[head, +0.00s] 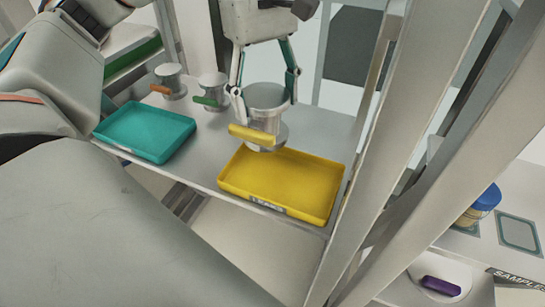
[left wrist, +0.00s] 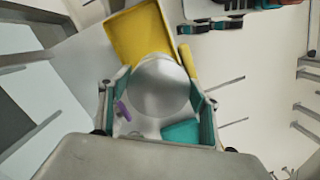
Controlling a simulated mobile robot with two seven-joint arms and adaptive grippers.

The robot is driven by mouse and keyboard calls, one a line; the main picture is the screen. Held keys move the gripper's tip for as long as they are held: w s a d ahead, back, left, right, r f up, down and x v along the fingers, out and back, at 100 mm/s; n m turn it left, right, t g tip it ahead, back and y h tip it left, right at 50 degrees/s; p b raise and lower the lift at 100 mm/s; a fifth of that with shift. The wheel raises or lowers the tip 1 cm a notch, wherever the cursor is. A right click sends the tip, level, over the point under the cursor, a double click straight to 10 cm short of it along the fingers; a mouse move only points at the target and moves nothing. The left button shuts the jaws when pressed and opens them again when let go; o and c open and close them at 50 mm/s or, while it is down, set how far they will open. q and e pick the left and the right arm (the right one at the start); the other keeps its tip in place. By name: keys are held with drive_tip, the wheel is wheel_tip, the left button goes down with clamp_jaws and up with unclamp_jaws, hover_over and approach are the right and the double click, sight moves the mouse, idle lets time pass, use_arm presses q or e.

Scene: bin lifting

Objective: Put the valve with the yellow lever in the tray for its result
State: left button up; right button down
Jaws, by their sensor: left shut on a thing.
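The valve with the yellow lever is a grey metal cylinder (head: 267,97) with flanges and a yellow lever (head: 252,134) on its side. My left gripper (head: 266,84) is shut on it from above, one finger on each side. The valve is upright, seen at the back edge of the yellow tray (head: 235,184); its exact height is unclear. The tray is empty, with a small label on its front edge. A teal tray (head: 145,131), also empty, is to the left. In the left wrist view the valve (left wrist: 160,86) sits between the fingers, near the yellow tray (left wrist: 137,30). My right gripper is not in view.
Two more valves, one with an orange lever (head: 160,90) and one with a green lever (head: 207,101), stand behind the teal tray. Grey posts (head: 375,130) rise right of the yellow tray. Beyond them are a blue-capped container (head: 485,196) and a purple item (head: 441,286).

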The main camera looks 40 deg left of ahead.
use_arm(q)
wheel_tip(320, 180, down, 14)
drive_tip(key=b, duration=0.2)
drive_tip(key=shift+f, duration=0.15)
drive_tip(key=shift+w+f, duration=0.1)
idle(0.4)
drive_tip(key=o, duration=2)
drive_tip(key=shift+f, duration=0.1)
drive_tip(key=shift+c, duration=0.2)
drive_tip(key=r, duration=0.4)
drive_tip(key=a+r+p, duration=0.1)
drive_tip(key=r, duration=0.3)
drive_tip(key=r+p, duration=0.1)
drive_tip(key=r, duration=0.3)
drive_tip(key=shift+w+a+r, duration=0.1)
drive_tip(key=shift+w+a, duration=0.1)
